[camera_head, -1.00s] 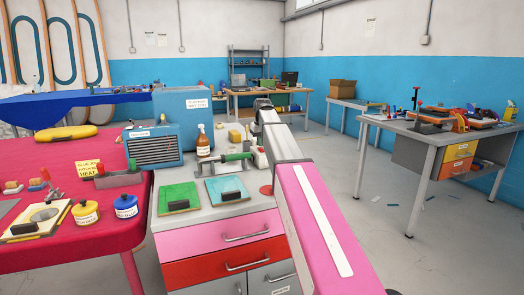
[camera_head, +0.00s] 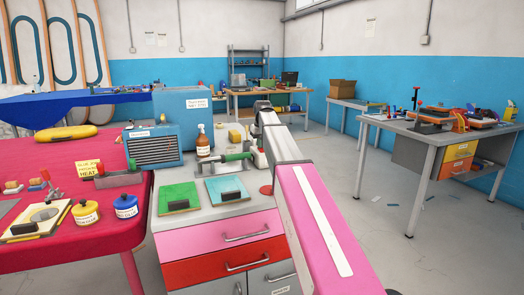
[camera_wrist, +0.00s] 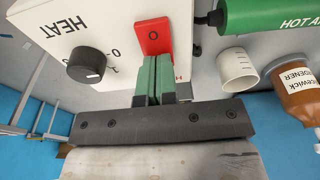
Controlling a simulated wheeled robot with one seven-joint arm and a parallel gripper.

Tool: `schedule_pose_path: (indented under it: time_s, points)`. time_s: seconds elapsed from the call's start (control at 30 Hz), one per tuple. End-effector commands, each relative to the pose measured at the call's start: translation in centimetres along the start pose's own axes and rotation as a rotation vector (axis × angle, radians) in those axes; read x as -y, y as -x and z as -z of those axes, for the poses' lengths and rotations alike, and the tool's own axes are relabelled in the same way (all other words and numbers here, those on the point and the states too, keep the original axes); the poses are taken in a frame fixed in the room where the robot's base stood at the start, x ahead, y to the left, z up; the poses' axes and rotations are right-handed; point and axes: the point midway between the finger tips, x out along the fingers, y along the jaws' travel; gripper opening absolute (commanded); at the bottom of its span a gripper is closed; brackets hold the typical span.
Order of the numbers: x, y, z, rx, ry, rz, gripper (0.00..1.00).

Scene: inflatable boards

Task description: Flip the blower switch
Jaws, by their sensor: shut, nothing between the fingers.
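A white control box (camera_wrist: 100,25) fills the upper left of the wrist view. A green tool labelled HOT A... (camera_wrist: 268,14) lies at the upper right, with a cable end pointing to the box. In the head view my arm hides the gripper and most of that area.
The wrist view shows a white measuring cup (camera_wrist: 238,68) and a brown bottle (camera_wrist: 295,90) right of the fingers.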

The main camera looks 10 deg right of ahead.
Motion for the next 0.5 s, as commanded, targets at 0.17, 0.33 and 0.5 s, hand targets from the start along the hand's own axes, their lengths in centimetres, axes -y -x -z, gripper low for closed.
schedule_pose_path:
  time_s: [0.17,0.33,0.5]
  points:
    - [0.0,1.0,0.2,0.000,0.000,0.000,0.00]
    - [0.0,2.2,0.4,-0.001,0.000,0.000,0.00]
    - [0.0,3.3,0.6,-0.001,0.000,0.000,0.00]
